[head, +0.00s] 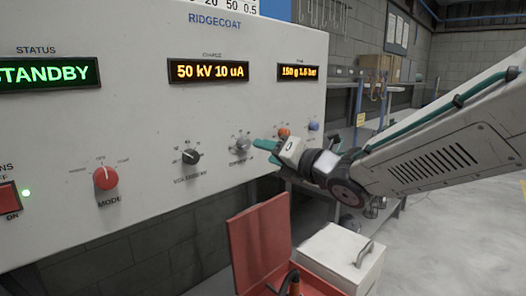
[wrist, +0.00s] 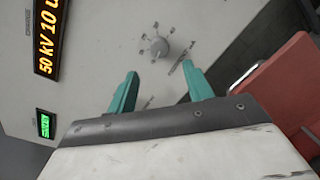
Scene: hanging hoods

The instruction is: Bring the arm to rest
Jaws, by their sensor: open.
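My gripper (head: 268,150) is in front of the control panel (head: 140,115), close to a small grey knob (head: 242,144). In the wrist view my gripper (wrist: 158,88) shows two teal fingers spread apart with nothing between them. The grey knob (wrist: 159,47) lies beyond the fingertips, and a gap seems to separate them. My arm (head: 430,150) reaches in from the right and is raised in front of the panel.
The panel also carries a red knob (head: 105,178), a black knob (head: 190,156), an orange knob (head: 283,132) and a blue knob (head: 313,125). A green display (head: 48,74) reads STANDBY. Below stand an open red box (head: 262,245) and a white lidded box (head: 340,255).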

